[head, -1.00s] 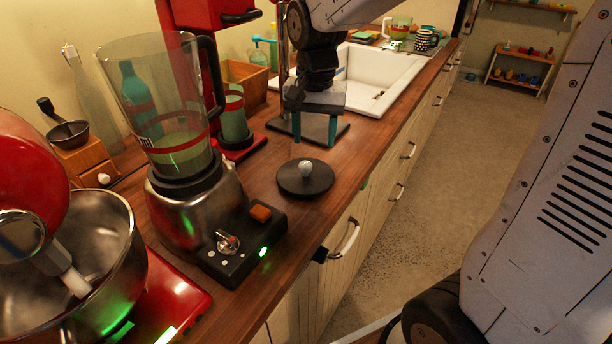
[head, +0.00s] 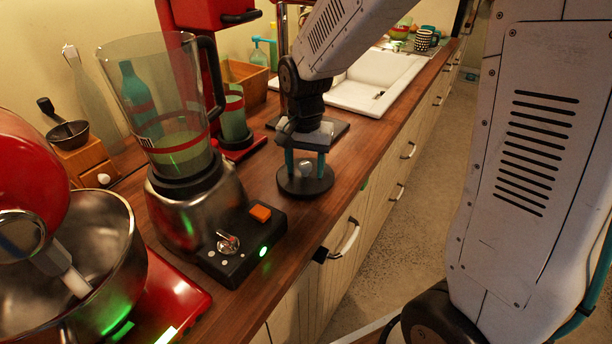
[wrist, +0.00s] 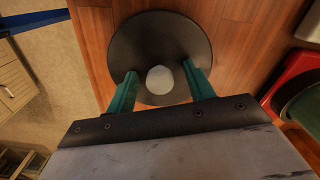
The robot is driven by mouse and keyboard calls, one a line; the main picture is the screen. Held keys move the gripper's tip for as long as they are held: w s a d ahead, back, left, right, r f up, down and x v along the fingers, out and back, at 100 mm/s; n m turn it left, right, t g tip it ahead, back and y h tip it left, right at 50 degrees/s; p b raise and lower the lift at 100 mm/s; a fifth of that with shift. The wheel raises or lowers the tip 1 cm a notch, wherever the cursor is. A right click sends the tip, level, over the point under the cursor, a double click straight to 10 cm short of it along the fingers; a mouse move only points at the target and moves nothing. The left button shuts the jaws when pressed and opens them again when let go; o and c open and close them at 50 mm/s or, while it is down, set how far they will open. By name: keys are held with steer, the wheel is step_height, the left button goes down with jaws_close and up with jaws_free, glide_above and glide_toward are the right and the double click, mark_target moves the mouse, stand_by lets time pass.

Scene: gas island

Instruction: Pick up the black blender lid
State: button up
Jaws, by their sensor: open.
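The black blender lid (head: 292,187) is a flat round disc with a pale knob on top. It lies on the wooden counter to the right of the blender (head: 185,150). My gripper (head: 306,172) points down over the lid, its two teal fingers on either side of the knob. In the wrist view the lid (wrist: 140,42) lies beneath the fingers, and the knob (wrist: 160,79) sits between the open fingertips of my gripper (wrist: 162,84), with a gap on each side. I cannot tell whether the fingertips touch the lid.
The blender's control base (head: 243,243) stands close in front of the lid. A red coffee machine (head: 205,75) stands behind on the left, and a white sink (head: 375,80) is farther back. The counter's front edge is near the lid's right side.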

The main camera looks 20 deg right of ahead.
steer(key=shift+c, duration=0.3)
steer(key=c, duration=1)
steer(key=shift+r, duration=0.1)
